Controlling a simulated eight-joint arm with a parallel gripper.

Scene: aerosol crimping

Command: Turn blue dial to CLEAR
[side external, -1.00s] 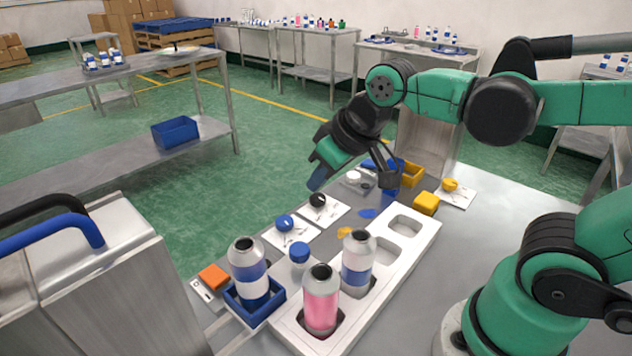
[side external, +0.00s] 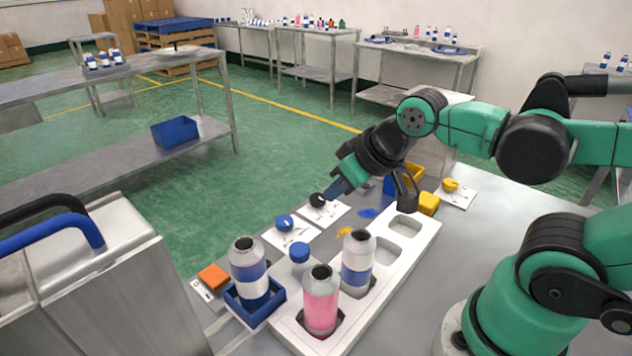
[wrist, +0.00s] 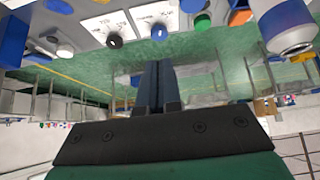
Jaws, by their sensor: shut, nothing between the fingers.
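The blue dial (side external: 284,222) sits on a white plate (side external: 291,236) near the table's far left edge. In the wrist view the blue dial (wrist: 158,32) is just beyond my fingertips, nearly in line with them. Its label is too small to read. My gripper (side external: 335,190) is shut and empty, tilted down and to the left. In the side view it is up and right of the blue dial, apart from it, with its tips close by the black dial (side external: 318,199). I cannot tell whether they touch the black dial.
A white tray (side external: 385,275) holds a pink bottle (side external: 320,300) and a clear-topped bottle (side external: 357,258). Another bottle (side external: 248,267) stands in a blue holder (side external: 273,309). An orange button (side external: 213,276) and yellow dial (side external: 450,184) flank the area.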

